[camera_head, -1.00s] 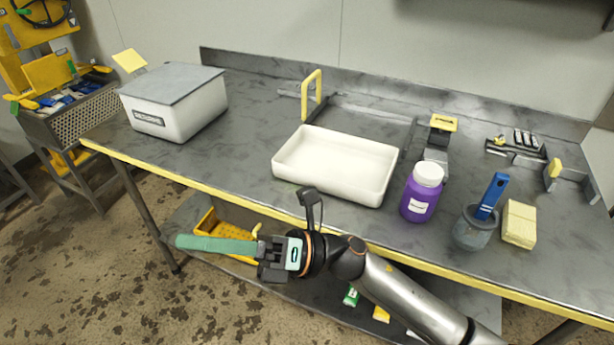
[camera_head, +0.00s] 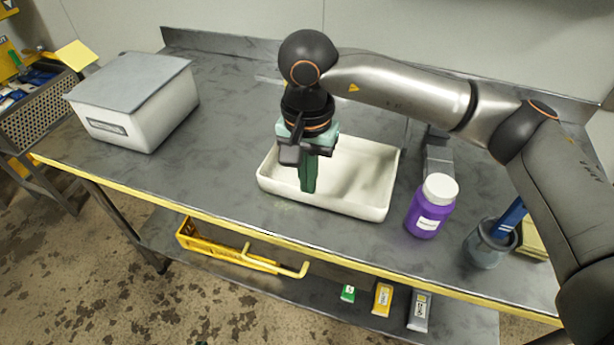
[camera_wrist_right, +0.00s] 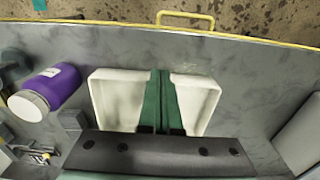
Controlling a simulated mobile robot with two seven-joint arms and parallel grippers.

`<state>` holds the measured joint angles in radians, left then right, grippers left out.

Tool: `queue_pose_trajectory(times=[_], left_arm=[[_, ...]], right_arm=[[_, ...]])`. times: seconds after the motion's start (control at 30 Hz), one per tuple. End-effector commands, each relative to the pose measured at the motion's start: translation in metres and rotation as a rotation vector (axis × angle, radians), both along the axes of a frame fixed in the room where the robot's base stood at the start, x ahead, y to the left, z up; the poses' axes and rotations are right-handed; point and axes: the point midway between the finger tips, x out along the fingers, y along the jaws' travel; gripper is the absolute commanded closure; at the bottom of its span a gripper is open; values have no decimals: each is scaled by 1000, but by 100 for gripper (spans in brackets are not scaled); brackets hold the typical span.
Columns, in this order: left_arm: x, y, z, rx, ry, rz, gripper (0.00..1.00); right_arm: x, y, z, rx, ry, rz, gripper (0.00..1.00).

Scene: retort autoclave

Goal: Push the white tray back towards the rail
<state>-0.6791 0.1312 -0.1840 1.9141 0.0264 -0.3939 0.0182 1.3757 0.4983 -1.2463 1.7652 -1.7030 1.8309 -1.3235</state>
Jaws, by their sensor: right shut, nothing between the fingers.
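The white tray (camera_head: 362,178) is a shallow rectangular tray on the grey worktop (camera_head: 220,165), near the front edge. My right gripper (camera_head: 308,188) points down over the left part of the tray, its green fingers shut with nothing between them. In the right wrist view the gripper (camera_wrist_right: 161,85) covers the middle of the tray (camera_wrist_right: 115,100). I cannot tell whether the fingertips touch the tray. The arm hides much of the rail area behind the tray. My left gripper is not in view.
A purple bottle (camera_head: 430,208) with a white cap stands just right of the tray. A grey container with a blue handle (camera_head: 490,243) is farther right. A lidded white box (camera_head: 140,115) stands at the left. The worktop between box and tray is clear.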

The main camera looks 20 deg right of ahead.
Motion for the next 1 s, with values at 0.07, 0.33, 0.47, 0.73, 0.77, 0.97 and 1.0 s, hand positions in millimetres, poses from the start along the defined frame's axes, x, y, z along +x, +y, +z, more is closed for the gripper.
queue_pose_trajectory(times=[0.07, 0.33, 0.47, 0.73, 0.77, 0.97, 1.0], left_arm=[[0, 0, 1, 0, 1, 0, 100], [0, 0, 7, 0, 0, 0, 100], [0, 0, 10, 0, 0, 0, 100], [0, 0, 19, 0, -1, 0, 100], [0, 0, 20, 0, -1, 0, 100], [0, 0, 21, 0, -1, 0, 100], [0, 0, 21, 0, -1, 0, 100]], right_arm=[[-1, 0, -8, -1, 4, 0, 100], [-2, 0, -60, 1, 7, -2, 100], [-2, 1, -88, 3, 8, -1, 100], [25, -16, -96, 4, 2, -4, 100], [26, -17, -96, 4, 2, -2, 100], [32, -21, -97, 5, 2, 0, 100], [32, -22, -97, 5, 2, 0, 100]])
